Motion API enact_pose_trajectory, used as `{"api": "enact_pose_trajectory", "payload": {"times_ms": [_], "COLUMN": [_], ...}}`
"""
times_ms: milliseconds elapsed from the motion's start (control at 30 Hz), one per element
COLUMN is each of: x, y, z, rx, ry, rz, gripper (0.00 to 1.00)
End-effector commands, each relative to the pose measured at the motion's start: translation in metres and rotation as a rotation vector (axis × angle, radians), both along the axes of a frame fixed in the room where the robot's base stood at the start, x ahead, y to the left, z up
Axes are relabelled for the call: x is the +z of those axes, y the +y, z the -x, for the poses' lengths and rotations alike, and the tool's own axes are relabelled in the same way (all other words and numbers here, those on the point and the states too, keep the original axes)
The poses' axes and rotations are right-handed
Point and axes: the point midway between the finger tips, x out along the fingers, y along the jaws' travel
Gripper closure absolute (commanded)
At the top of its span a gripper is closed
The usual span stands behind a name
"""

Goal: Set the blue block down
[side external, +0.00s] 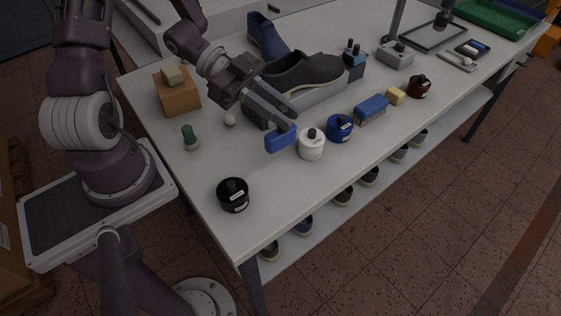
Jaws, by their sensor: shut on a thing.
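The blue block (281,138) is in my gripper (284,125), at the front of the workbench (262,184). My gripper is shut on the block and reaches in from the upper left. The block is just left of a white jar (311,144). I cannot tell whether its underside touches the bench top or hangs a little above it.
A blue jar (340,128) and a blue brush (371,109) stand to the right. A dark shoe (304,72) on a grey stand is behind. A black jar (233,194) and a green-topped bottle (190,137) stand left. Bench between black and white jars is clear.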

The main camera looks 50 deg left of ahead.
Motion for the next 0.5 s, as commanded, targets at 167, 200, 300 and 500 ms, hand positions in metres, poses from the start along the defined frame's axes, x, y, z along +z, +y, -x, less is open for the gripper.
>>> {"api": "enact_pose_trajectory", "payload": {"times_ms": [167, 200, 300, 500], "x": [-0.039, -0.045, -0.066, -0.085], "y": [-0.001, -0.001, -0.001, -0.001], "z": [0.001, 0.001, 0.001, 0.000], "rx": [-0.002, -0.002, 0.000, -0.003], "ry": [0.004, 0.003, 0.005, -0.001], "rz": [0.004, 0.003, 0.004, -0.001], "gripper": [1.00, 1.00, 1.00, 1.00]}}
